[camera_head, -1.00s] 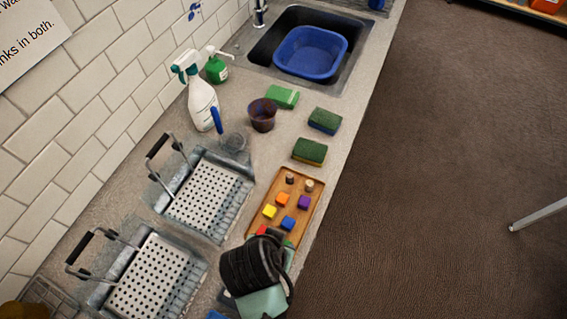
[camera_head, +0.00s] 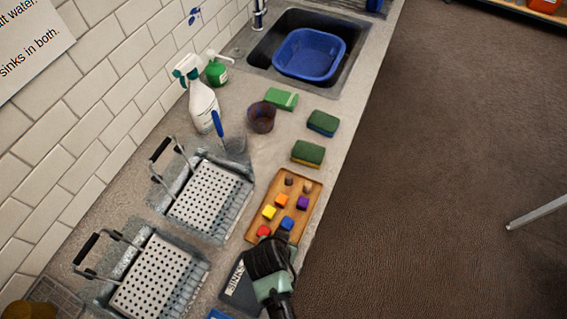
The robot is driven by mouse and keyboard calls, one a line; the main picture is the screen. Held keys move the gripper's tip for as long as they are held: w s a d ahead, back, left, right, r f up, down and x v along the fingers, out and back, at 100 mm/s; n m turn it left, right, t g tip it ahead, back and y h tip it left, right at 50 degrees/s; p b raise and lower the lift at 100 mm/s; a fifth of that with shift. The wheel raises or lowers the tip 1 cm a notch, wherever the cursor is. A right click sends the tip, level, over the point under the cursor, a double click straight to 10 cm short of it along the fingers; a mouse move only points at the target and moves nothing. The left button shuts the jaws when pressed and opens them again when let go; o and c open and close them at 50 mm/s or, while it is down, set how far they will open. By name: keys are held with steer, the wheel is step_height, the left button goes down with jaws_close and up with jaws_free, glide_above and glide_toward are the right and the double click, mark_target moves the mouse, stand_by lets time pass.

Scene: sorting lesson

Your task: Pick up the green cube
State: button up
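A wooden tray (camera_head: 310,214) lies on the counter with small coloured cubes on it. The green cube cannot be made out clearly; my gripper covers the tray's near end, where a little green shows at its right edge. My gripper (camera_head: 268,250) is a dark shape over that near end, close to the red cube (camera_head: 263,231). Its fingertips are hidden or too small to see, so I cannot tell whether it is open, or whether it touches anything.
On the tray are yellow (camera_head: 269,212), orange (camera_head: 282,201), blue (camera_head: 288,223) and purple (camera_head: 303,202) cubes and two small pegs. Perforated metal baskets (camera_head: 208,194) stand to the left. Sponges (camera_head: 308,153) lie beyond the tray. A dark book (camera_head: 240,290) lies beside my arm. The counter drops off at right.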

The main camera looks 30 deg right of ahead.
steer(key=shift+f, duration=0.1)
jaws_close()
stand_by(0.4)
